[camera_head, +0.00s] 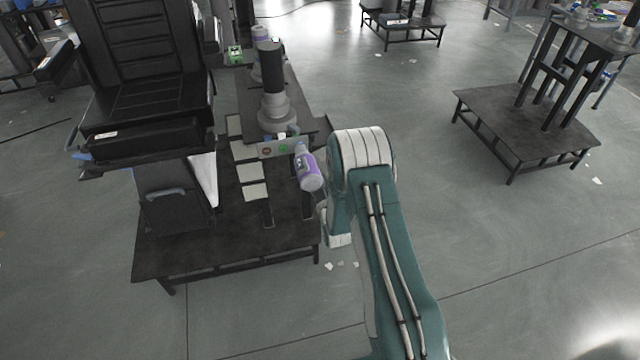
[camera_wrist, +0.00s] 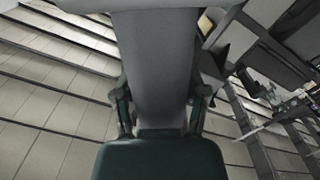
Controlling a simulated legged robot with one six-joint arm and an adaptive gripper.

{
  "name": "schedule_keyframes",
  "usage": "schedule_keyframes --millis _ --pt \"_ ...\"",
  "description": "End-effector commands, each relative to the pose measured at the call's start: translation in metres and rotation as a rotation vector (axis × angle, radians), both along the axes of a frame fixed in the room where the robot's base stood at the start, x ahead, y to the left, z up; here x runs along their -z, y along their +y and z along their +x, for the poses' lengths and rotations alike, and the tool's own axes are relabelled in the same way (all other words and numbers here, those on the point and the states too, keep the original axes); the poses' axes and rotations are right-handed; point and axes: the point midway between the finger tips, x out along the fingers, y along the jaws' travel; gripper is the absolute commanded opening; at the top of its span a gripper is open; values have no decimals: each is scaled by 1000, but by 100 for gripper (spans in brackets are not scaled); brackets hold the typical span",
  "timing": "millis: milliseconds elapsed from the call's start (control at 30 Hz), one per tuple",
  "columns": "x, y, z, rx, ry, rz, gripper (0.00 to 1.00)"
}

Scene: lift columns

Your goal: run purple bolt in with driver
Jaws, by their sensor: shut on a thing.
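A purple and white driver (camera_head: 309,174) shows in the head view just left of my wrist, tilted, in front of a small panel. In the wrist view, my gripper (camera_wrist: 161,105) has its fingers on both sides of a wide grey body, which looks like the driver (camera_wrist: 156,55), and is shut on it. In the head view, my own wrist hides the fingers. I cannot make out the purple bolt in either view. The panel (camera_head: 270,150) with a red and a green button stands at the near end of a dark bench beside the driver.
A dark column on a grey round base (camera_head: 277,112) stands behind the panel. A black seat-like fixture (camera_head: 145,100) rises at the left on a low dark platform (camera_head: 230,255). Another platform with a dark frame (camera_head: 525,125) stands at the right. The floor between them is mostly clear.

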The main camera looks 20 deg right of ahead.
Motion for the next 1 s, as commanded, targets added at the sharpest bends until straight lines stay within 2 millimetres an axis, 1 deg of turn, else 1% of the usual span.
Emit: schedule_keyframes --millis 33,1000 --pt "-3 2 2 -7 -8 -3 0" --pt "-4 2 7 -7 -10 -3 0"
